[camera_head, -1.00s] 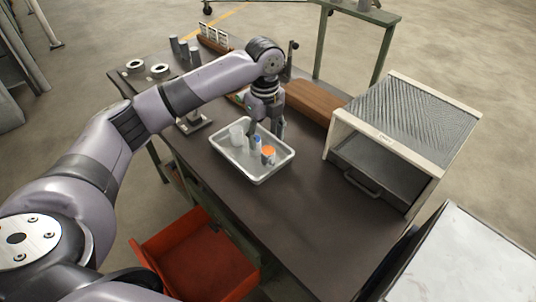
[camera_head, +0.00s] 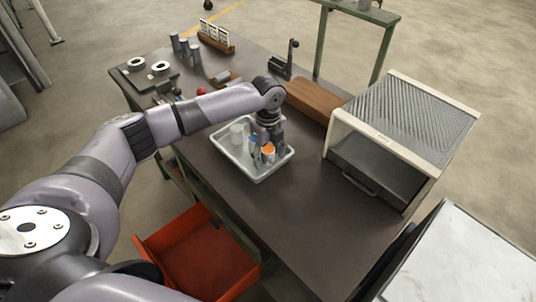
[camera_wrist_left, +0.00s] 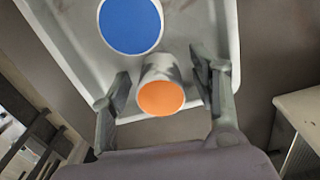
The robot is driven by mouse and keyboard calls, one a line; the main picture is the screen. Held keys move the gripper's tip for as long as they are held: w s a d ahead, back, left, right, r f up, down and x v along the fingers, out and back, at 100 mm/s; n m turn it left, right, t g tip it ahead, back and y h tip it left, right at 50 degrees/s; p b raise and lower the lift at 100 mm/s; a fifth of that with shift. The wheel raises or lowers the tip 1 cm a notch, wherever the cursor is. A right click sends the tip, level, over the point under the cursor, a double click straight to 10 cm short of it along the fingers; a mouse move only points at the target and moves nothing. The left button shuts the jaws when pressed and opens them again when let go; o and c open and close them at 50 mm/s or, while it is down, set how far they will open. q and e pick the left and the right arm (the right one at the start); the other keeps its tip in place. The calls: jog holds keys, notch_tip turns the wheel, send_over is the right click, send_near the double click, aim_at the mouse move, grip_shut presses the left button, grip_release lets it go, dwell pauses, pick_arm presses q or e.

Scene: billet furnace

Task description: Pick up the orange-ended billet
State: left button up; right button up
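The orange-ended billet (camera_head: 268,151) stands in the light grey tray (camera_head: 257,178) near its right side. In the left wrist view the billet's orange end (camera_wrist_left: 161,98) lies between the two fingers, with a gap on each side. My left gripper (camera_head: 267,155) points down over the tray, and its fingers (camera_wrist_left: 165,92) are open around the billet. A blue-ended billet (camera_wrist_left: 130,25) stands close beside it; in the head view it is partly hidden behind the gripper. My right gripper is not in view.
A furnace box (camera_head: 390,140) with a handled dark front stands right of the tray. A wooden block (camera_head: 315,101) lies behind it. The tabletop right of the tray is clear.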

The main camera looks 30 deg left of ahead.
pick_arm(q)
grip_shut()
dwell(0.5)
jog(key=shift+w+r, duration=0.1)
